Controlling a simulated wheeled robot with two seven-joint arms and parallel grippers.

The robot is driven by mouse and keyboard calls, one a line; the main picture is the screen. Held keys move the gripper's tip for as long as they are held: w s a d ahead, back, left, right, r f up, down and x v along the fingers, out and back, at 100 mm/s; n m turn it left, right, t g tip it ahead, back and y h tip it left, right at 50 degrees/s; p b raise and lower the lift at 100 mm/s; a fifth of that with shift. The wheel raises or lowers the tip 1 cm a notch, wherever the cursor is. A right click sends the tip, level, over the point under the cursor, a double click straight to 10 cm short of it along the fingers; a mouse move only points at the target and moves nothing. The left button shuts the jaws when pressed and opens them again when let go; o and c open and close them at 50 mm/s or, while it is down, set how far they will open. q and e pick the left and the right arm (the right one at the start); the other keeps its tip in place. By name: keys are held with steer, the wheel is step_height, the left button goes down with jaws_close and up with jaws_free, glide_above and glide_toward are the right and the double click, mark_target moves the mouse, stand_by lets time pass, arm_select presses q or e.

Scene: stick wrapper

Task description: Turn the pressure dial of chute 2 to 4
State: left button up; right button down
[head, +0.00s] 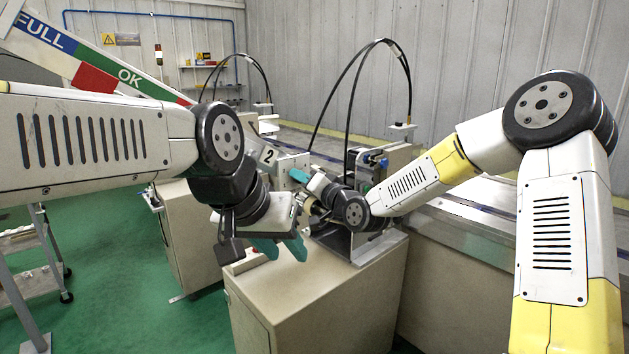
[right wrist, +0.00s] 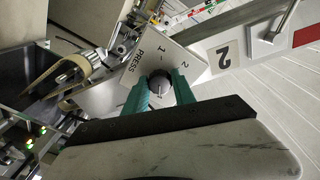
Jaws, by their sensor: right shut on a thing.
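The pressure dial (right wrist: 160,84) is a dark round knob with a pale pointer line, in the right wrist view. It sits on a white plate (right wrist: 145,62) marked PRESS, with 1 and 2 readable; other marks are hidden or too small. My right gripper (right wrist: 160,90) has its teal fingers on both sides of the dial, shut on it. In the head view my right gripper (head: 303,179) is at the machine beside the number 2 sign (head: 268,155); the dial is hidden there. My left gripper (head: 281,248) is open and empty, its teal fingers apart above the cabinet.
A beige cabinet (head: 310,290) stands under the machine. A metal conveyor bed (head: 465,228) runs along the right. Black cables (head: 352,85) arch over the machine. A FULL/OK gauge board (head: 75,50) slants at upper left. A cart (head: 40,265) stands on the open green floor.

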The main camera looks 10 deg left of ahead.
steer(key=c, duration=1.1)
jaws_free()
steer(key=shift+o, duration=0.2)
steer(key=v, duration=0.8)
